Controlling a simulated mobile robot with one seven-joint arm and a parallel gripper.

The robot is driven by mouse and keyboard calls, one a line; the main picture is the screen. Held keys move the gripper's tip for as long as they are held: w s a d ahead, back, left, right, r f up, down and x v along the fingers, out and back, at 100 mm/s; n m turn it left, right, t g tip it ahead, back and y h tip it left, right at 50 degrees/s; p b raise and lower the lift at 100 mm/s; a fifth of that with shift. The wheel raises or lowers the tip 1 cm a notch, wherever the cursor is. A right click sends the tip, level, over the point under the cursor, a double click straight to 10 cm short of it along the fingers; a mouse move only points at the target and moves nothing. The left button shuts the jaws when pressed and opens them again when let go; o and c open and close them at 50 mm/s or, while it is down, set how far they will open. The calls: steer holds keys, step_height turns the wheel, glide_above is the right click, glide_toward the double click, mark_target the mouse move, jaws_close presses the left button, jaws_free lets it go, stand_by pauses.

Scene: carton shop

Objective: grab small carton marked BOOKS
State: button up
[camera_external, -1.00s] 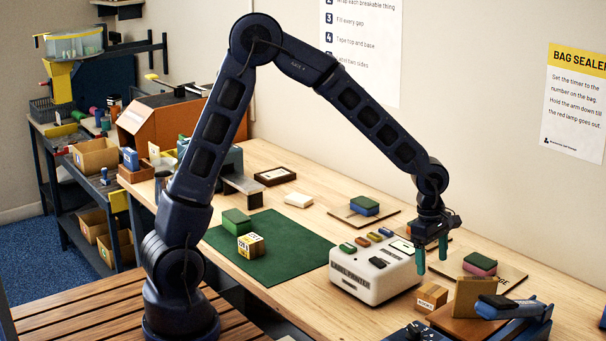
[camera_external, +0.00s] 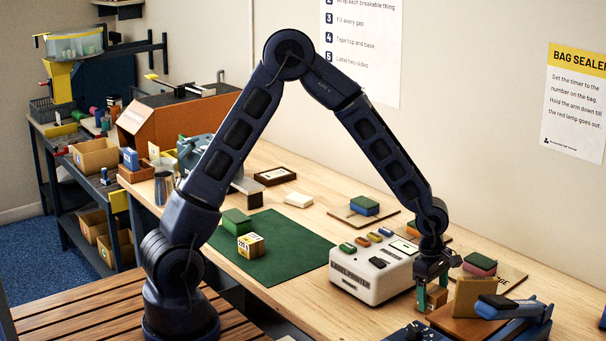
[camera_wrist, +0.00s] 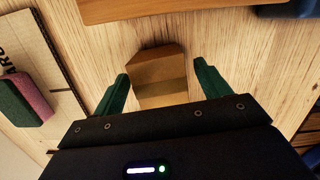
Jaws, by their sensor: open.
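A small brown carton (camera_wrist: 160,78) stands on the wooden bench between the two green fingers of my gripper (camera_wrist: 158,88) in the wrist view. The fingers are open, one on each side of it, with a visible gap at least on the right. In the external view my gripper (camera_external: 431,297) is low at the bench, right of the white label printer. The carton (camera_external: 438,297) is partly hidden there by the fingers. Its marking cannot be read now.
The white label printer (camera_external: 362,280) stands close on the left. A brown block on a wooden board (camera_external: 470,326) and a blue-handled device (camera_external: 512,308) are close on the right. A green and pink block pair (camera_external: 480,264) lies behind. The green mat (camera_external: 290,258) is farther left.

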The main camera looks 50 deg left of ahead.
steer(key=shift+d+f, duration=0.1)
steer(key=shift+f, duration=0.5)
steer(key=shift+c, duration=0.2)
steer(key=c, duration=1)
